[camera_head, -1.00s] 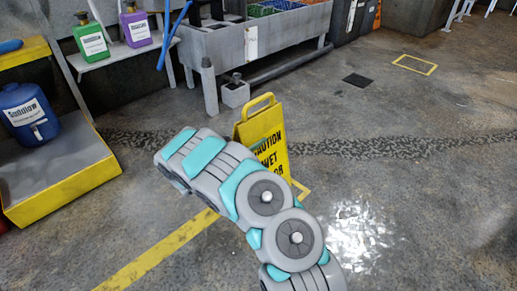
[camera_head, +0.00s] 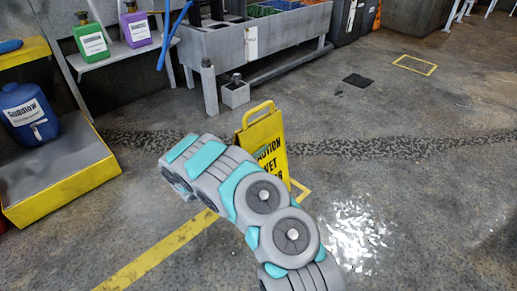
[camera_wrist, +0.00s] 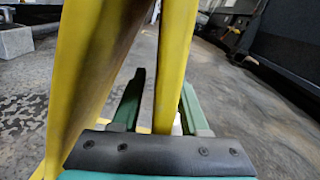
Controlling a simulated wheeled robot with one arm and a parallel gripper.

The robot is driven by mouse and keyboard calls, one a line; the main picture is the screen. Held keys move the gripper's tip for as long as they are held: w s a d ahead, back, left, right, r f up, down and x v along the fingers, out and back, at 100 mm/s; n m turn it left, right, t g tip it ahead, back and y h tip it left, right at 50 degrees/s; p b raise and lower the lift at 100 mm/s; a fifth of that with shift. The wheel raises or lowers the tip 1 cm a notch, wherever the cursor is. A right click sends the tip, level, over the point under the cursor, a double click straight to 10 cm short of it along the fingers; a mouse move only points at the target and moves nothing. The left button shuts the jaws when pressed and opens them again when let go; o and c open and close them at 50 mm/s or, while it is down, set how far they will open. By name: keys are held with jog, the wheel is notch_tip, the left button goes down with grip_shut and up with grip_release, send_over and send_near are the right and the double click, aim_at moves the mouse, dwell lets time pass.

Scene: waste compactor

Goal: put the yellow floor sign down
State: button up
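The yellow floor sign (camera_head: 268,140) stands near the middle of the head view, leaning slightly, with black caution lettering and a handle loop on top. My arm hides its lower left part, and its foot is not clearly seen. In the wrist view, two yellow panels of the sign (camera_wrist: 92,70) show close up. The narrower right panel passes between the two green fingers of my gripper (camera_wrist: 163,95). The fingers are apart, with a gap of floor visible beside the panel. My gripper is hidden behind the sign and arm in the head view.
A yellow rectangle (camera_head: 415,65) is marked on the floor at the back right. A grey basin (camera_head: 270,40) and a small grey block (camera_head: 235,93) stand behind the sign. A yellow-edged platform with a blue jug (camera_head: 28,115) is at left. The right floor is mostly clear.

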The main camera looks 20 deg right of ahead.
jog(key=shift+r, duration=0.1)
jog(key=shift+a+r, duration=0.1)
jog(key=shift+a, duration=0.05)
jog(key=v, duration=1.1)
jog(key=shift+s+a+p, duration=0.15)
jog(key=shift+a+p, duration=0.2)
jog(key=shift+p, duration=0.1)
